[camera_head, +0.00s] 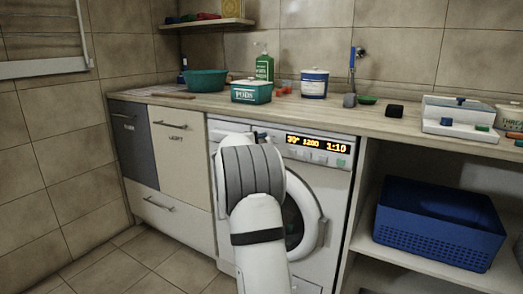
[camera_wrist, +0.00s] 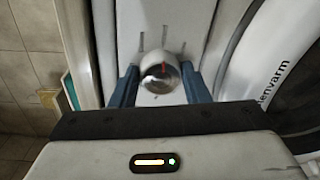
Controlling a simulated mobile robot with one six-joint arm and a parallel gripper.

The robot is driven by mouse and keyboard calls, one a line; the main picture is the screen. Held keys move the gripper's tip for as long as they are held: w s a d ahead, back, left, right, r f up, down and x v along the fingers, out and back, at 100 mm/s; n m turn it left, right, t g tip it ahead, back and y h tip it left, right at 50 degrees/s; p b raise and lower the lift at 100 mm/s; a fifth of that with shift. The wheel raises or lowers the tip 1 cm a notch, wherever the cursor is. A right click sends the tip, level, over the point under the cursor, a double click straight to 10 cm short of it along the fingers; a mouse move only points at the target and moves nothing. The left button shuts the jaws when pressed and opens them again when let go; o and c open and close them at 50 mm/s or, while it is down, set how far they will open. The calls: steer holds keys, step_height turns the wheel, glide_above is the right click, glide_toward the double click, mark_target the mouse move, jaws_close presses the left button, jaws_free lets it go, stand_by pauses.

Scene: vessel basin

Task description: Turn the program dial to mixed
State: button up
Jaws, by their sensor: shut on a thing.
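The program dial (camera_wrist: 160,85) is a round silver knob on the washing machine's pale panel. A red mark on it points almost straight up in the wrist view. Short dark tick marks stand around it; their labels are too small to read. My gripper (camera_wrist: 160,76) has one blue finger on each side of the dial and is shut on it. In the head view the washing machine (camera_head: 309,258) stands under the counter, and its lit display (camera_head: 318,144) reads 30°, 1200 and 1:10. My arm hides the dial and part of the round door there.
A blue basket (camera_head: 440,222) sits on the shelf at right. The tiled floor at left is clear.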

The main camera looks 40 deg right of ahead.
stand_by(0.3)
steer(key=o, duration=1)
steer(key=p+v, duration=0.1)
steer(key=v, duration=0.6)
steer(key=shift+s+a, duration=0.25)
steer(key=shift+a, duration=0.1)
